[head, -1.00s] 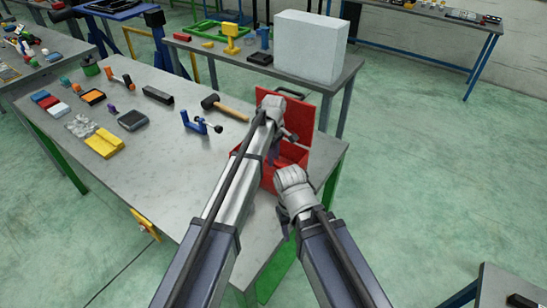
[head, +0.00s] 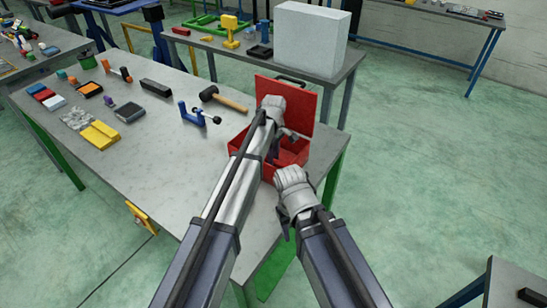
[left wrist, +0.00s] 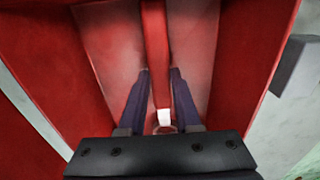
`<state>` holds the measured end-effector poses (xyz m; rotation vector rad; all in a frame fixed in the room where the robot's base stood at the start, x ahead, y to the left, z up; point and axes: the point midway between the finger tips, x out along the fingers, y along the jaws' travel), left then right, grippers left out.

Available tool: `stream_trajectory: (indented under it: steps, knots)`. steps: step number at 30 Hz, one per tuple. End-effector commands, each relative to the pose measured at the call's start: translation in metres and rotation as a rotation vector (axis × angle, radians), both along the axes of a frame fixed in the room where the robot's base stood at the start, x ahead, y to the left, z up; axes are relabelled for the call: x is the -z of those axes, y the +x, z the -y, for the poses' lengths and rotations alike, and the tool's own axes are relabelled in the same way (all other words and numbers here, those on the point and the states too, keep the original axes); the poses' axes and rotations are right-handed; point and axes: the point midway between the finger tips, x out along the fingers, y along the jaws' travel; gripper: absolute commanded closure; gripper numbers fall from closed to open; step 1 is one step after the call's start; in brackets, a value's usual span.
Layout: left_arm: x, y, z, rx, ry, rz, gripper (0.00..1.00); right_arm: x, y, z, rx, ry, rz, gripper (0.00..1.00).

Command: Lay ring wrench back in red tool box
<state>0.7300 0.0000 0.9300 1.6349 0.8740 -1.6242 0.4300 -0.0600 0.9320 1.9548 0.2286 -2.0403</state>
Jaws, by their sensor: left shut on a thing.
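The red tool box (head: 236,143) stands on the near right corner of the grey workbench, its lid (head: 302,100) open at the back. My left gripper (head: 285,140) is over the box, its fingertips mostly hidden by my arm. In the left wrist view its two dark fingers (left wrist: 158,100) point down into the red box (left wrist: 105,45), with a red bar or divider between them. A small pale piece with a rounded edge (left wrist: 164,119) shows between the fingers, likely the ring wrench; most of it is hidden. My right gripper (head: 292,180) is in front of the box; its jaws are unclear.
A large pale block (head: 311,40) stands on the bench behind.

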Motion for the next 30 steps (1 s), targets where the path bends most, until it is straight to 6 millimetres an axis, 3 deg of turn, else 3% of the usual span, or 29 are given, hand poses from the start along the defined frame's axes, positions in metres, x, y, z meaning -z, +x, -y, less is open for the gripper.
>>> stream_trajectory:
  steps: [11,12,21,26,30]
  knots:
    - [0.0000,-0.0001,0.0000,0.000,0.000,0.000,1.00,0.0000,0.0000,0.0000,0.000,0.000,0.000,0.50]
    - [0.0000,-0.0001,0.0000,0.000,0.000,0.000,0.67,0.0000,0.0000,0.0000,0.000,0.000,0.000,0.50]
    - [0.0000,-0.0001,0.0000,0.000,0.000,0.000,0.33,0.0000,0.0000,0.0000,0.000,0.000,0.000,0.50]
    - [0.0000,-0.0001,0.0000,0.000,0.000,0.000,0.33,0.0000,0.0000,0.0000,0.000,0.000,0.000,0.50]
    - [0.0001,-0.0001,0.0000,0.000,0.000,0.000,0.20,0.0001,0.0000,0.0000,0.000,0.000,0.000,0.50]
